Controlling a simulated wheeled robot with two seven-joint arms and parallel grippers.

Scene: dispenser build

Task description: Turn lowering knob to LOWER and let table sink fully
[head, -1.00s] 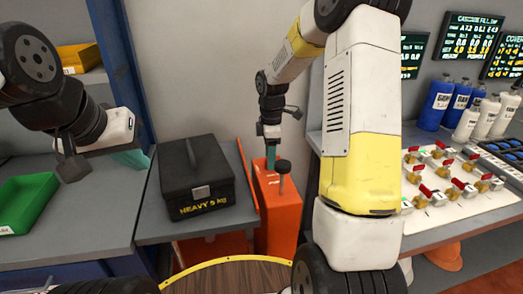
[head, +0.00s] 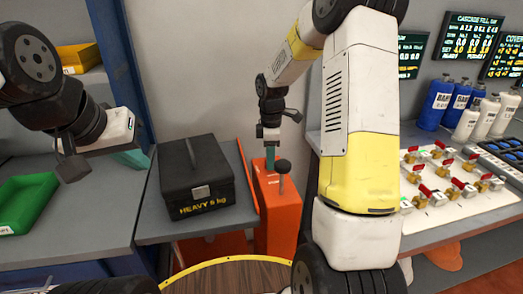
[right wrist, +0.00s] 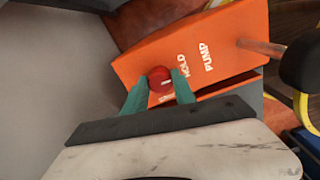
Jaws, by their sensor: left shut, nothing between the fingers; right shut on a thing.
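The lowering knob (right wrist: 160,78) is a small round red knob with a pale mark on top of an orange pump housing (right wrist: 215,60), beside the words HOLD and PUMP. My right gripper (right wrist: 157,88) is shut on it, one teal finger on each side. In the head view the right gripper (head: 271,158) is at the top of the orange housing (head: 280,210). The grey lift table (head: 165,228) stands left of the housing and carries a black case (head: 195,185) marked HEAVY. My left gripper (head: 133,158) is shut and empty above the left grey bench.
A pump lever with a black ball (head: 283,166) stands close to the right gripper. A green tray (head: 25,205) lies at the far left. At the right are a valve board (head: 450,190), gas bottles (head: 435,105) and screens.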

